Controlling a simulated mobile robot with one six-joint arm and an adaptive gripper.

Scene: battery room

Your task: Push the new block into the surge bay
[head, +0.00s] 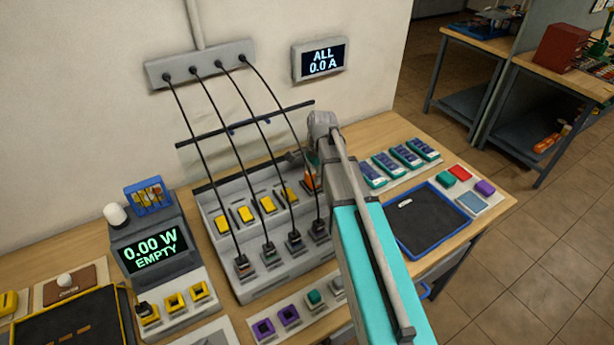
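A grey sloped rack (255,284) stands on the bench against the wall. A row of yellow pieces sits along its upper part, and black cables run to plugs in its front row. An orange block (311,182) shows at the right end of the yellow row, partly behind my arm. I cannot tell whether it is the new block or how deep it sits, and no bay is readably marked as surge. My gripper (304,160) is at the rack's upper right, just above or beside the orange block. My arm hides most of it, so its fingers cannot be made out.
Black cables hang from a grey wall box (200,64) past a dark bar (245,125), close to my gripper. A tester reading "0.00 W EMPTY" (152,250) stands left. Blue-white modules (388,164) and a blue-rimmed tray (463,205) lie right. The wall display (320,60) reads "ALL 0.0 A".

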